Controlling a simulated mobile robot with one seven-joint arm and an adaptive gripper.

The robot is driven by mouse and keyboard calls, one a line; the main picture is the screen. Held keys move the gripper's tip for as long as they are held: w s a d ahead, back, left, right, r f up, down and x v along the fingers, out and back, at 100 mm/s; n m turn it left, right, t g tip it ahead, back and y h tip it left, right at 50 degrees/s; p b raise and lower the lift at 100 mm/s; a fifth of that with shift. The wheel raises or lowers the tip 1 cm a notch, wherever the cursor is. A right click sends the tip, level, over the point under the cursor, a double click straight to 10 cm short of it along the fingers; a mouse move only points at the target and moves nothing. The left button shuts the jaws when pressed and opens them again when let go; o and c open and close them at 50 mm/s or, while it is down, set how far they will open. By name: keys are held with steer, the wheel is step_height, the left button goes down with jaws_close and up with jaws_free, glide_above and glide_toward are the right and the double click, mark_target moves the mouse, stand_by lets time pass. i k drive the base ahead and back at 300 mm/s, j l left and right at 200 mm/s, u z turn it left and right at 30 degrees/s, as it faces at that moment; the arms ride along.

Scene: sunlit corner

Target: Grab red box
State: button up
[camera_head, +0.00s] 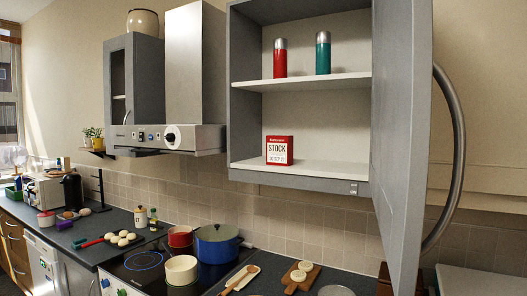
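The red box (279,151) has a white label reading "STOCK". It stands upright on the lower shelf (320,172) of the open wall cabinet, left of the shelf's middle. Nothing touches it and its front is fully visible. My gripper is not in view.
The cabinet door (402,130) stands open on the right, with a large curved handle (458,150). A red flask (280,58) and a green flask (323,53) stand on the upper shelf. A range hood (180,139) is at left. Pots, including a blue pot (216,246), stand on the hob below.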

mark_target(279, 148)
steer(key=i+j, duration=0.25)
steer(key=j, duration=0.2)
steer(key=i+j, duration=0.3)
steer(key=j, duration=0.15)
steer(key=i+j, duration=0.25)
steer(key=j, duration=0.2)
steer(key=i+j, duration=0.25)
steer(key=j, duration=0.2)
steer(key=i+j, duration=0.25)
steer(key=j, duration=0.2)
steer(key=i+j+z, duration=0.25)
steer(key=j+z, duration=0.2)
steer(key=j, duration=0.1)
